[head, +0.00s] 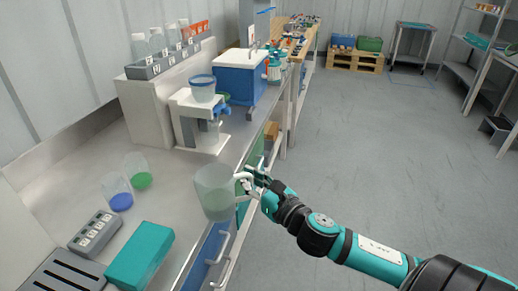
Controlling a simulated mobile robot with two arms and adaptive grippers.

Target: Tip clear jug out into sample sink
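The clear jug (212,182) is at the front edge of the steel counter, roughly upright. Its lower part looks greenish; I cannot tell whether that is liquid or what lies behind it. My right gripper (251,182) is at the jug's pale handle (240,188), and its fingers seem closed around it. I cannot tell whether the jug is lifted. No sink basin shows clearly; a dark slotted panel (62,274) lies at the counter's bottom left, and I cannot tell whether it belongs to the sink. My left gripper is not in view.
Two clear cups with blue (121,202) and green (141,180) contents stand on the counter. A teal box (140,256) and a grey block (95,232) are nearer. A white stand (203,125) and a blue-and-white box (243,78) stand further back. The mid-counter has bare room.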

